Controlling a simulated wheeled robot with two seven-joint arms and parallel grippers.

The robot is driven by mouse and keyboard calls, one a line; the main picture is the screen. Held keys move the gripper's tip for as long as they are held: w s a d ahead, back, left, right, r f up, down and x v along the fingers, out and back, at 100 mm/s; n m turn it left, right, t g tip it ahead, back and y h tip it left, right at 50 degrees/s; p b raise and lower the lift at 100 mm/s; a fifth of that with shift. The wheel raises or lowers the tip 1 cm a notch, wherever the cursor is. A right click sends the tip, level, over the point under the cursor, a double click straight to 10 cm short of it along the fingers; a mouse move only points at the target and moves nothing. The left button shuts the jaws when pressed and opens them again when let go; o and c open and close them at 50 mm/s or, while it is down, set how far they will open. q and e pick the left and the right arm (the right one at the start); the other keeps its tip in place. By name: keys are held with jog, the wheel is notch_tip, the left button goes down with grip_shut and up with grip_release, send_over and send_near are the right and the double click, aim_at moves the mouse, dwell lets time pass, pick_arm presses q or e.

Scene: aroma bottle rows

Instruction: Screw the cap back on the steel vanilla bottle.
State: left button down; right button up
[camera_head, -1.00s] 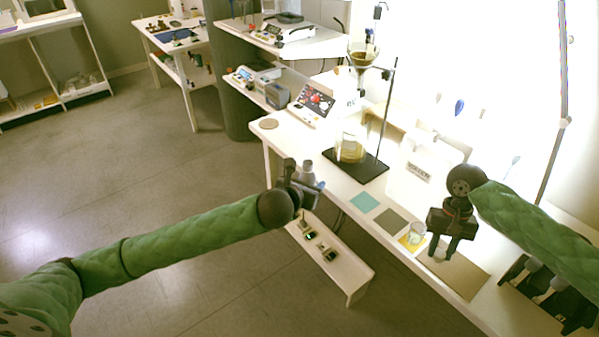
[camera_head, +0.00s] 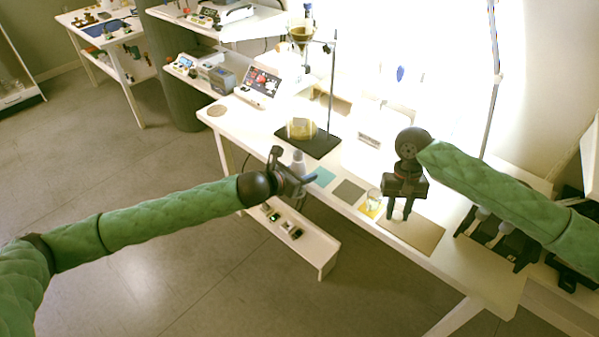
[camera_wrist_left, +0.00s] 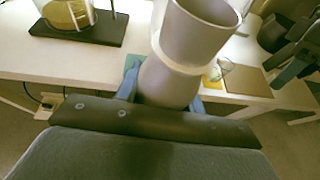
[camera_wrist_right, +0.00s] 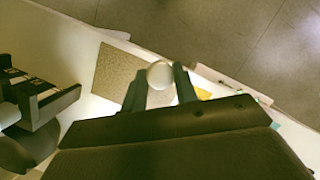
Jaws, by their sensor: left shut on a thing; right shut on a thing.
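My left gripper (camera_head: 299,180) is shut on the grey steel bottle (camera_head: 298,160), which is held roughly upright beside the table's left edge. In the left wrist view the bottle (camera_wrist_left: 170,82) rises between the fingers, with a wide collar and a flared cylindrical top; I cannot tell what is inside it. My right gripper (camera_head: 398,212) points down over the tan mat (camera_head: 425,236). In the right wrist view a small whitish round thing (camera_wrist_right: 160,74), seemingly the cap, is held between its fingertips. The head view does not show it clearly.
A glass beaker (camera_head: 374,197) stands on a yellow card, close to my right gripper. Teal (camera_head: 321,177) and grey (camera_head: 348,192) mats lie flat. A stand with a black base (camera_head: 310,143) is behind; a black rack (camera_head: 490,236) is at right. A low bench (camera_head: 322,254) stands below.

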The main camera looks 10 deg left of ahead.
jog(key=shift+w+r, duration=0.2)
jog(key=shift+r, duration=0.1)
jog(key=w+a+r+n, duration=0.1)
jog(key=w+a+r, duration=0.3)
jog(key=a+r, duration=0.3)
jog(key=w+a+r+n, duration=0.1)
jog(key=w+a+r, duration=0.3)
jog(key=a+r, duration=0.3)
jog(key=a+r+m, duration=0.2)
jog(key=a+m, duration=0.1)
jog(key=a, duration=0.3)
jog(key=a+r+m+y, duration=0.1)
jog(key=a+r+m, duration=0.1)
jog(key=a+m, duration=0.2)
jog(key=shift+w+a+r+m+y, duration=0.2)
jog(key=shift+a+r+m+y, duration=0.15)
jog(key=shift+a, duration=1.15)
